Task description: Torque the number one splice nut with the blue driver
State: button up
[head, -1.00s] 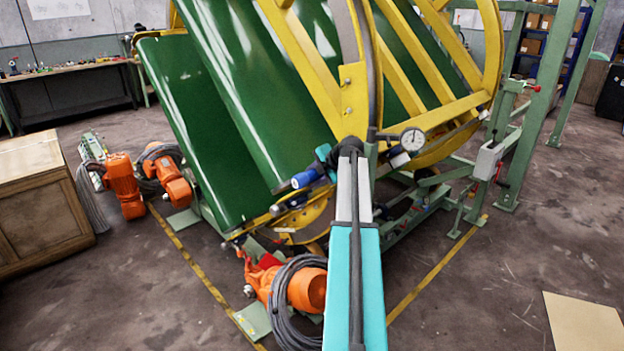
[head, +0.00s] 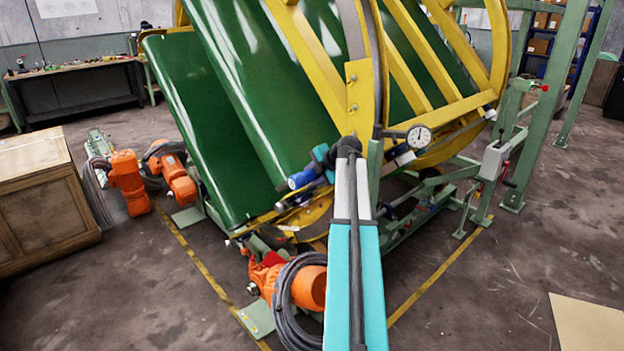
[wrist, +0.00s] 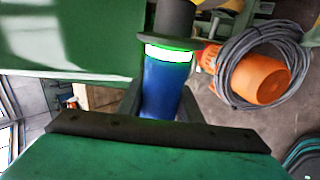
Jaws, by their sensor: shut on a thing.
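The blue driver (wrist: 167,88) is between the two dark fingers of my gripper (wrist: 162,108) in the wrist view. Its body is blue, with a bright white band edged in green and a dark grey head beyond. In the head view, the blue driver (head: 302,178) shows at the end of my arm, in front of the lower edge of the green drum (head: 240,110). My gripper there is small and partly hidden by my wrist. I cannot pick out the number one splice nut; the driver's head hides what lies beyond it in the wrist view.
A yellow ring frame (head: 355,95) surrounds the drum. A dial gauge (head: 419,135) sits right of my wrist. Orange motors with coiled grey cable (head: 292,285) stand below. A wooden crate (head: 40,205) is at left. The floor at lower right is mostly clear.

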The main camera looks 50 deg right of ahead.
jog(key=shift+a+r, duration=0.1)
jog(key=shift+a, duration=0.6)
jog(key=shift+w+a, duration=0.1)
jog(key=shift+a, duration=0.05)
dwell(0.3)
